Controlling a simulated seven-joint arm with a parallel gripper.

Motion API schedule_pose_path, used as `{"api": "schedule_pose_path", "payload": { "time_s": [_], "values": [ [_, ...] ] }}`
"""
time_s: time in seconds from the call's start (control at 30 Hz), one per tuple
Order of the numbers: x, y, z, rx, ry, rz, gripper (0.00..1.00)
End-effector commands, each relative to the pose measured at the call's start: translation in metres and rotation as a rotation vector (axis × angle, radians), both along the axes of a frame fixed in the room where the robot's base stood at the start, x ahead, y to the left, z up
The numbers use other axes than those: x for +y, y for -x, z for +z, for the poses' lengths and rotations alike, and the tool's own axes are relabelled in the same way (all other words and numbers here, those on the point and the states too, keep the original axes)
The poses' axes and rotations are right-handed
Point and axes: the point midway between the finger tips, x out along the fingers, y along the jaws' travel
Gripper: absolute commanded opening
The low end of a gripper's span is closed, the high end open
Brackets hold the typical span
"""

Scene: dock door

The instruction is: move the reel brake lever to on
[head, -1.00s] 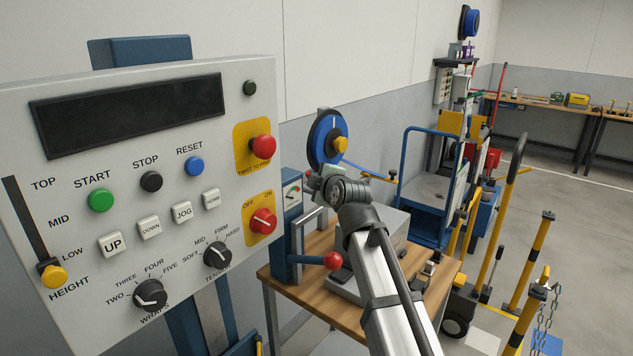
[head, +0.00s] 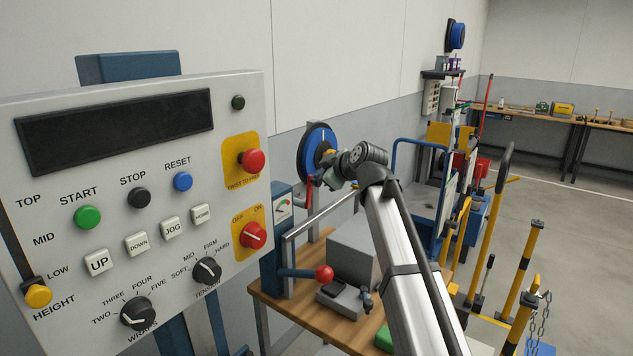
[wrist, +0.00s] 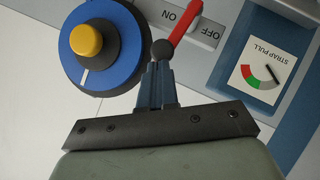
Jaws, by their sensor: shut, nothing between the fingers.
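The reel brake lever (wrist: 182,28) is a red bar with a black ball at one end, in the wrist view. It lies across a grey plate (wrist: 198,25) between the upside-down words ON and OFF. My gripper (wrist: 158,70) is shut and empty, its fingertips right at the black ball; I cannot tell whether they touch. The blue reel (wrist: 88,72) with a yellow hub is to the left.
A strap pull gauge (wrist: 262,76) is to the right in the wrist view. In the head view, a control panel (head: 60,180) fills the left. A red-knobbed lever (head: 324,273) sticks out below my gripper over a wooden bench (head: 285,300). A blue trolley (head: 400,200) stands behind.

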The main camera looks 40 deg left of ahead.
Motion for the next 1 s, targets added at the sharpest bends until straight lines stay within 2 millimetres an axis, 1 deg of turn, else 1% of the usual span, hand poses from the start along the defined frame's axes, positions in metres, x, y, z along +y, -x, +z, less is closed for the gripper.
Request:
{"api": "schedule_pose_path", "payload": {
  "time_s": [0.03,0.17,0.23,0.47,1.0],
  "values": [
    [0.003,-0.007,0.002,0.036,-0.001,0.0,0.0],
    [0.002,-0.016,0.001,0.123,0.0,-0.001,0.0],
    [0.001,-0.013,-0.001,0.122,-0.001,0.0,0.0],
    [0.001,-0.012,0.0,0.119,0.0,0.001,0.0],
    [0.0,-0.013,0.015,0.118,0.0,0.0,0.0]
  ]
}}
